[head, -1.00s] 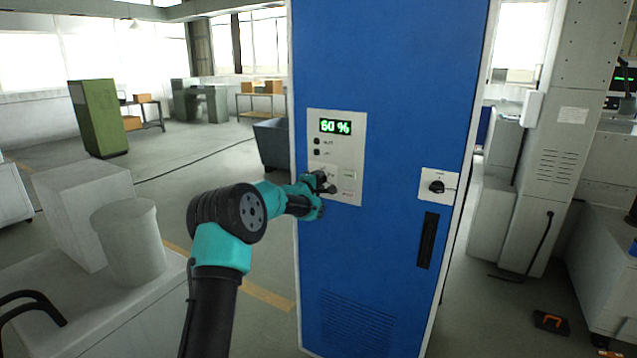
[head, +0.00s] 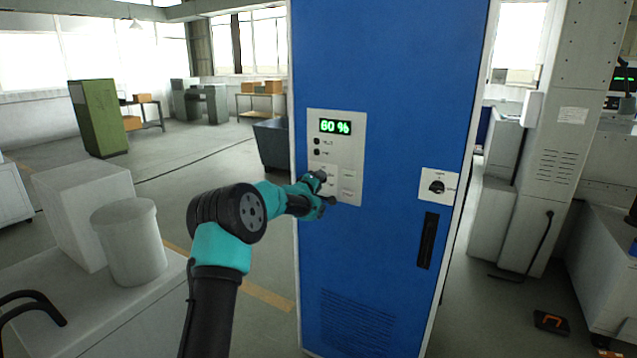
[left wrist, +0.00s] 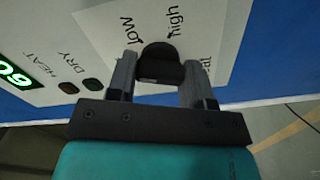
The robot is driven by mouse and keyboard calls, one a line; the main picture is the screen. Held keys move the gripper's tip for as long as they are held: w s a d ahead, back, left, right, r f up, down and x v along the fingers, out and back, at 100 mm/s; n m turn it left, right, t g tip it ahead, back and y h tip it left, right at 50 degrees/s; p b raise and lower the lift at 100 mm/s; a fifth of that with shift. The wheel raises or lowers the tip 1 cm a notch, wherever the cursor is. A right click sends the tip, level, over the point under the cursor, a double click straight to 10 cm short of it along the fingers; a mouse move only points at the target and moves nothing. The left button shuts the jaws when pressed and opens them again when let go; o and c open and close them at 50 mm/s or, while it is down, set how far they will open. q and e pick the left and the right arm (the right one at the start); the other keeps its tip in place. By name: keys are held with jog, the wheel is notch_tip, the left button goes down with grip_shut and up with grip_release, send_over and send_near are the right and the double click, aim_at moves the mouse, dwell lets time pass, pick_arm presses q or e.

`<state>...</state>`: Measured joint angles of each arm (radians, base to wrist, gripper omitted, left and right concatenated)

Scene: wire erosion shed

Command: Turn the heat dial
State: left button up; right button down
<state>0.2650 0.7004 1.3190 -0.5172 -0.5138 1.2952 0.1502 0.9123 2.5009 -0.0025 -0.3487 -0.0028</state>
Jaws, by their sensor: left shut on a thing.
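The heat dial is a black knob (left wrist: 161,64) on a light panel plate, with "low" and "high" printed beside it in the left wrist view. My left gripper (left wrist: 158,74) is shut on it, with one finger on each side. In the head view the same gripper (head: 323,187) is at the lower part of the control panel (head: 350,135) and hides the dial. The green display (head: 335,127) above reads 60 %; part of it also shows in the left wrist view (left wrist: 14,77). My right gripper is in neither view.
The panel sits on a tall blue cabinet (head: 395,60). A rotary switch (head: 437,187) and a black handle (head: 428,240) are on its right side. A white bucket (head: 130,245) and box (head: 80,195) stand on a pale surface at the left.

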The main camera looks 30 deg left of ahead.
pick_arm(q)
jog(key=m, duration=0.4)
jog(key=shift+m, duration=0.3)
jog(key=m, duration=1.5)
jog(key=o, duration=0.9)
jog(key=shift+s, duration=0.1)
